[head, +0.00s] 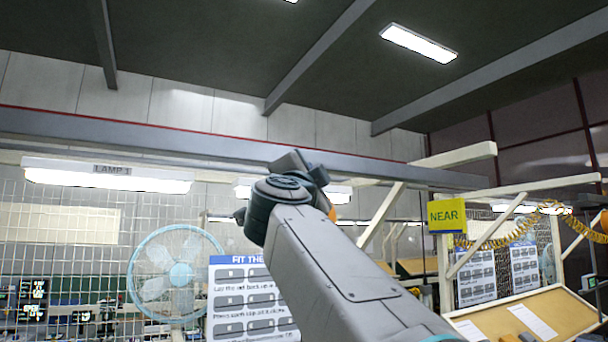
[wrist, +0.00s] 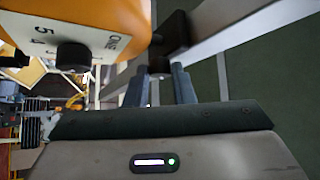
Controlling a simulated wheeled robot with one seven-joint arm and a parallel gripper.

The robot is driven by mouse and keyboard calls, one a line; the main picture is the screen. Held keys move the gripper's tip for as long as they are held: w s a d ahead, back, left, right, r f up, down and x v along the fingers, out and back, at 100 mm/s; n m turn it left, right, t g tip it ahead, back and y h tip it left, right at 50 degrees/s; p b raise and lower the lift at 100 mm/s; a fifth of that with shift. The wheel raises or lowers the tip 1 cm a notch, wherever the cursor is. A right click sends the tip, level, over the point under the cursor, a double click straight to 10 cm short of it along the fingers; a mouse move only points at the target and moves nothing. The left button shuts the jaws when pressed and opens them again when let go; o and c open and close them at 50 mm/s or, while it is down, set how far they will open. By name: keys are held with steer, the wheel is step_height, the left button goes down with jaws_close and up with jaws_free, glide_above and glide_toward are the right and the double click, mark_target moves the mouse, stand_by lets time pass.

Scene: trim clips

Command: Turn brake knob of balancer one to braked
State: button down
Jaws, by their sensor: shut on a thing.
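The orange balancer (wrist: 115,12) fills the upper left of the wrist view. Its pale plate (wrist: 40,32) reads "ONE" with numbers, and a round black knob (wrist: 73,56) stands out from the plate's edge. My gripper (wrist: 161,76) is beside the balancer's right side, its two blue-grey fingers shut on a dark part (wrist: 168,42), apparently the brake knob. The fingers partly hide it, and I cannot read its setting. In the head view only a little orange (head: 331,213) shows beside my raised wrist; my fingers are hidden there.
A pale beam (wrist: 250,22) runs close to the right of the fingers. In the head view a long grey rail (head: 120,130) crosses overhead, with a LAMP 1 light (head: 105,177) below it. A yellow NEAR sign (head: 447,215) hangs on a pale frame at right.

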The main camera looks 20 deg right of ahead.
steer(key=shift+a+r+m+g+y, duration=0.1)
steer(key=shift+r+m+g+y, duration=0.1)
steer(key=shift+m+g, duration=0.55)
steer(key=shift+r+m+g+y, duration=0.1)
steer(key=shift+m+g+y, duration=0.1)
steer(key=shift+m+g, duration=0.6)
steer(key=shift+a+r+m+g+y, duration=0.15)
steer(key=shift+m+g, duration=0.3)
steer(key=shift+m, duration=0.6)
steer(key=shift+d+m+g+y, duration=0.1)
steer(key=shift+m+g+y, duration=0.4)
steer(key=shift+m+y, duration=0.1)
steer(key=c, duration=1.2)
jaws_free()
steer(key=shift+d, duration=0.1)
steer(key=shift+c, duration=0.2)
steer(key=v, duration=1.4)
steer(key=shift+b, duration=0.45)
steer(key=shift+w, duration=0.1)
